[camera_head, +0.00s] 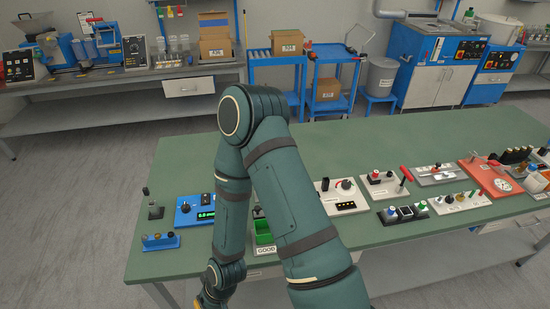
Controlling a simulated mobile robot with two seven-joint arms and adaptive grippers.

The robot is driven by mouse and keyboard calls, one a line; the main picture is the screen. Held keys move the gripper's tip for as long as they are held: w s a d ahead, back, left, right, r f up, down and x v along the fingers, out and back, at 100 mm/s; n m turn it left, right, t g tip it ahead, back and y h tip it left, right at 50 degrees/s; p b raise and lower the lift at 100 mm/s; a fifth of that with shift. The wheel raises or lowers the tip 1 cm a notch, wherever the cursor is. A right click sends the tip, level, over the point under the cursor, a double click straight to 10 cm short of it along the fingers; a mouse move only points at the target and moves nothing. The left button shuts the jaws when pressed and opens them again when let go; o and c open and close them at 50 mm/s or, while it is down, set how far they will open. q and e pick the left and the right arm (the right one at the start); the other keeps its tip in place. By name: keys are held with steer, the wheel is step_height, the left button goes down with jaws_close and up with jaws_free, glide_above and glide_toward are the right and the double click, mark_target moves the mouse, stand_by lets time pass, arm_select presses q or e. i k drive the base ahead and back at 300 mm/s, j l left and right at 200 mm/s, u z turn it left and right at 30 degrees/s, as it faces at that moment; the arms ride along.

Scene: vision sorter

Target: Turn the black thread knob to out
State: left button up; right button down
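I cannot tell for sure which part is the black thread knob, and no label "out" is readable. A blue box (185,219) with a green display stands on the green bench, left of my arm, with a small black knob (185,208) on it. A white panel (331,200) right of my arm carries an upright black handle (325,184), a round dial with a red mark (347,184) and a dark strip. One arm of mine, which seems to be the right, rises from the bottom edge and bends down again. Its gripper is not clearly visible. The left gripper is out of view.
A green bin marked GOOD (264,239) is partly behind my arm. A blue holder (161,241) sits at the front left edge of the bench (390,145). Several small fixtures and a red plate (490,178) fill the right side. The bench's back strip is clear.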

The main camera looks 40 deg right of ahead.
mark_target(345, 184)
steer(key=z, duration=2.05)
